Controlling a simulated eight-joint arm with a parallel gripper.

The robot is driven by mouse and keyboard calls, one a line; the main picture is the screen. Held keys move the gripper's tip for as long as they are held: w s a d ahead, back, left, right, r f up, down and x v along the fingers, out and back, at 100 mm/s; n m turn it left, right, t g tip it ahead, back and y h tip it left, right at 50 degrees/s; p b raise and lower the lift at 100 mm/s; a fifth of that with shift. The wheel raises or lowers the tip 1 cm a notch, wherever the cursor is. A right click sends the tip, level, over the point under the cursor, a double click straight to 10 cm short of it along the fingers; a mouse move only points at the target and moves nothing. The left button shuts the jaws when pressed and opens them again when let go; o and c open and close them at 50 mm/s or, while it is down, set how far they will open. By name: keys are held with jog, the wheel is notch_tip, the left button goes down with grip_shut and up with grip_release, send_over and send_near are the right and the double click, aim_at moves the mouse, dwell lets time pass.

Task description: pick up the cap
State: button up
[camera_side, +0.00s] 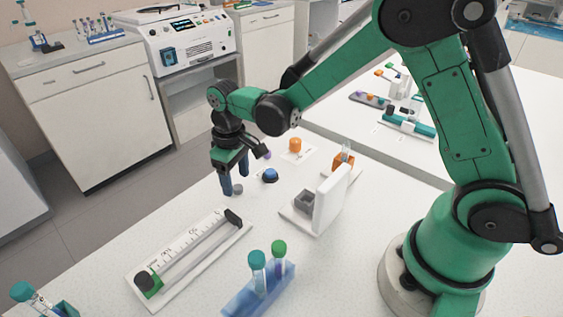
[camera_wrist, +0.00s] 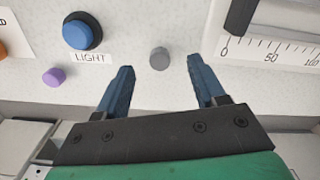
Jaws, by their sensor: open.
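A small grey cap (camera_wrist: 159,58) stands on the white table. In the wrist view it lies just ahead of the gap between my fingertips, a little nearer the left one. In the side view the cap (camera_side: 238,188) is beside the lower ends of my fingers. My gripper (camera_side: 235,184) points down there, with its blue fingers apart. In the wrist view my gripper (camera_wrist: 161,65) is open, with nothing held between the fingers. I cannot tell the exact height of the fingertips over the table.
A blue button (camera_wrist: 80,35) labelled LIGHT and a purple piece (camera_wrist: 54,77) are left of the cap in the wrist view. A slider with a scale (camera_side: 190,255), a rack with capped tubes (camera_side: 260,290) and a white upright panel (camera_side: 330,198) stand nearby.

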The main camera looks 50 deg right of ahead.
jog(key=shift+f, duration=1.05)
grip_shut()
jog(key=shift+r, duration=0.1)
